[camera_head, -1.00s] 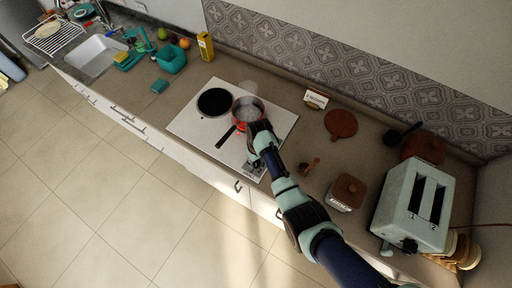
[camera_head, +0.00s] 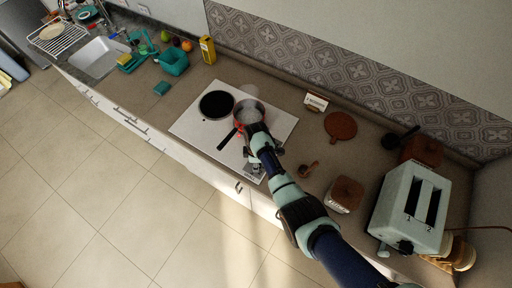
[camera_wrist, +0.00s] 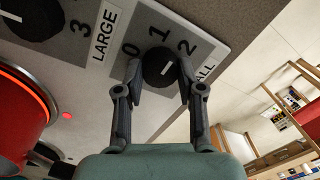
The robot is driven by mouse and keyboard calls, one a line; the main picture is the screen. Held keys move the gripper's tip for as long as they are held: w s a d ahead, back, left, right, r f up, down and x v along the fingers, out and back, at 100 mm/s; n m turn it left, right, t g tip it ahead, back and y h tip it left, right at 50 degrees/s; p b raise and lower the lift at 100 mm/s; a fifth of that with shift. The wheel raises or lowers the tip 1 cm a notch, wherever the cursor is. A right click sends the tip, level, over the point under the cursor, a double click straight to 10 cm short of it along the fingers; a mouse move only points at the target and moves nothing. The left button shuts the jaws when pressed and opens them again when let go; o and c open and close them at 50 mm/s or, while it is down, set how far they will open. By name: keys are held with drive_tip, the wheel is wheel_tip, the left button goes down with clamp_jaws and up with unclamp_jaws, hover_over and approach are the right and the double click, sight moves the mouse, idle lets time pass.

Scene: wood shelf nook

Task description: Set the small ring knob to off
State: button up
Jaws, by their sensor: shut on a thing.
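The small ring knob (camera_wrist: 159,62) is a dark round knob on a grey dial plate marked 0, 1 and 2. Its white mark slants up and right, toward the 2. My gripper (camera_wrist: 160,76) has one finger on each side of the knob and is shut on it. In the head view my gripper (camera_head: 253,150) is at the front right of the white cooktop (camera_head: 196,137), and the knob is hidden there by my arm. The 0 on the plate lies up and left of the knob. Part of the printed label is hidden behind a finger.
The large knob (camera_wrist: 35,20) sits beside a LARGE label. A red pot (camera_wrist: 18,110) stands close on the left, with a red light (camera_wrist: 67,115) near it.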

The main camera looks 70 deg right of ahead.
drive_tip(key=n, duration=0.4)
drive_tip(key=shift+n+p, duration=0.35)
drive_tip(key=shift+n, duration=0.05)
drive_tip(key=n, duration=0.4)
drive_tip(key=shift+a+p, duration=0.1)
drive_tip(key=shift+p, duration=0.3)
drive_tip(key=n+p, duration=0.1)
drive_tip(key=n, duration=0.4)
drive_tip(key=shift+s+h, duration=0.1)
drive_tip(key=shift+h, duration=0.2)
drive_tip(key=shift+n+p, duration=0.35)
drive_tip(key=shift+n, duration=1.95)
drive_tip(key=o, duration=1.1)
drive_tip(key=shift+a, duration=0.1)
drive_tip(key=shift+o, duration=0.2)
